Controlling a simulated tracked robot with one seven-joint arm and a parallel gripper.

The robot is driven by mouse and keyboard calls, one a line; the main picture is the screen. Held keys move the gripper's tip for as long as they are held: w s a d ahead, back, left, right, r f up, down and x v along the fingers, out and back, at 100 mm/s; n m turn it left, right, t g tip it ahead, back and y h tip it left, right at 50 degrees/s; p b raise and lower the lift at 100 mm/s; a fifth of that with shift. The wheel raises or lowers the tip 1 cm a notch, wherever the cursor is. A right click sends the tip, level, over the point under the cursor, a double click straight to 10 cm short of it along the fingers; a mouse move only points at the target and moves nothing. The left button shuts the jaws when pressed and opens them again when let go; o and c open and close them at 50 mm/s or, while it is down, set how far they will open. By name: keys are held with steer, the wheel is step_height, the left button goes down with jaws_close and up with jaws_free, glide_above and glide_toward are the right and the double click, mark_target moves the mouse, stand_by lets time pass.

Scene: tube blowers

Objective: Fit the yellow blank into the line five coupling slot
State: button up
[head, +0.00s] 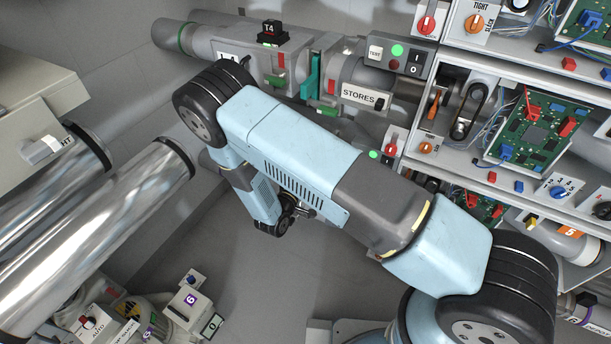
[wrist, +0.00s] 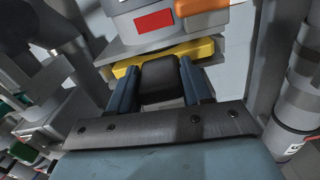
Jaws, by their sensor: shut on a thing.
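In the wrist view my gripper (wrist: 157,78) is shut on the dark block handle (wrist: 159,80) of the yellow blank, with a blue-grey finger on either side. The yellow blank (wrist: 205,48) is a flat plate beyond the handle. It lies right under a grey flange (wrist: 130,44) of a pipe coupling that has a red label (wrist: 154,20) and an orange part (wrist: 199,6). How deep the blank sits in the coupling's slot cannot be told. In the head view my arm hides the gripper and the blank.
Racks with circuit boards (head: 530,130) stand right; shiny pipes (head: 100,235) lie left. In the wrist view a vertical pipe (wrist: 300,90) stands close at right.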

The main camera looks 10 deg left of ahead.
steer(key=shift+w+d, duration=0.1)
stand_by(0.3)
steer(key=o, duration=1.3)
steer(key=v, duration=1.3)
steer(key=shift+s+a+f, duration=0.15)
steer(key=shift+s+a, duration=0.1)
steer(key=shift+s, duration=0.05)
